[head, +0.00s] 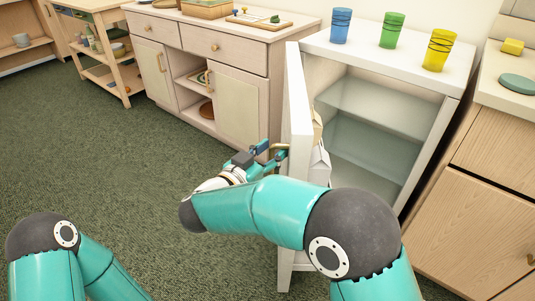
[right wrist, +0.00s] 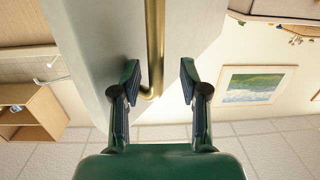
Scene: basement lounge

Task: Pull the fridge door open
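The white fridge (head: 452,82) stands at the right in the head view. Its door (head: 296,95) is swung well out toward me, seen nearly edge-on, and the shelves inside show. My right gripper (head: 268,155) is at the outer face of the door, by the brass handle (head: 277,148). In the right wrist view the handle (right wrist: 155,45) runs down between the two fingers of my right gripper (right wrist: 160,80). The fingers are apart, with a gap on the right side of the handle; it lies closer to the left finger. My left gripper is out of view; only that arm shows.
Blue (head: 340,25), green (head: 392,29) and yellow (head: 439,50) cups stand on the fridge top. A wooden cabinet (head: 220,85) stands to its left and a wooden counter (head: 500,160) to its right. Green carpet (head: 90,150) at the left is clear.

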